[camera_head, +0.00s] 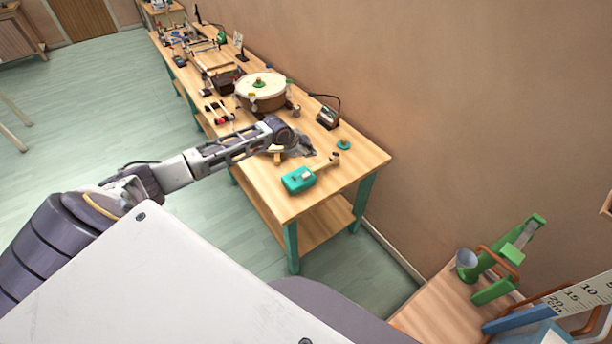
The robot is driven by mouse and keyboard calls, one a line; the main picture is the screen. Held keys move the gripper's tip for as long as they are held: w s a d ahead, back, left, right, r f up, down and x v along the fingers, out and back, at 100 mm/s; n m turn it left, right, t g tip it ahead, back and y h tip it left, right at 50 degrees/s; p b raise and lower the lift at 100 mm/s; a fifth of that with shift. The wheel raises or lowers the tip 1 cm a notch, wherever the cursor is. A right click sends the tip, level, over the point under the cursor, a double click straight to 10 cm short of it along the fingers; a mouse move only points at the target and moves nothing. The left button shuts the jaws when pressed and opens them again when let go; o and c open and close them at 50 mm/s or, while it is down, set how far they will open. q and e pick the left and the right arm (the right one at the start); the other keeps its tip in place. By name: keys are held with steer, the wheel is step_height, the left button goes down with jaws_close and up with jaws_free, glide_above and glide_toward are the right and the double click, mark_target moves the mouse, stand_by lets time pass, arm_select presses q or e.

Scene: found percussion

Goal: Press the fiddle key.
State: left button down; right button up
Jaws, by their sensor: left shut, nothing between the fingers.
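My left arm reaches in from the left over the near part of the long wooden workbench (342,160). Its gripper (306,152) is shut and empty, above the bench top between the drum and a teal box (297,180). A small wooden piece (328,163) lies right beside the gripper, next to the teal box; I cannot tell whether they touch. I cannot make out which thing is the fiddle key. It may be among the small items at the bench's far end or hidden by my arm. My right gripper is not in view.
A round drum (262,95) stands on the bench beyond my arm. A dark device (327,116) with a cable and a small teal knob (343,144) sit near the wall. A lower wooden surface with a green clamp-like tool (489,289) is at bottom right.

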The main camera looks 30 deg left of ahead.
arm_select(q)
steer(key=b, duration=0.6)
glide_above(306, 176)
steer(key=shift+w+d+f, duration=0.1)
steer(key=shift+w+f, duration=0.05)
steer(key=shift+f, duration=0.85)
steer(key=shift+w+d+f, duration=0.1)
steer(key=shift+d+f, duration=0.05)
steer(key=shift+f, duration=0.9)
steer(key=shift+w+d+f, duration=0.1)
steer(key=shift+w+f, duration=0.05)
steer(key=shift+f, duration=0.85)
steer(key=shift+f+b, duration=0.6)
steer(key=shift+f, duration=0.75)
steer(key=shift+f, duration=0.4)
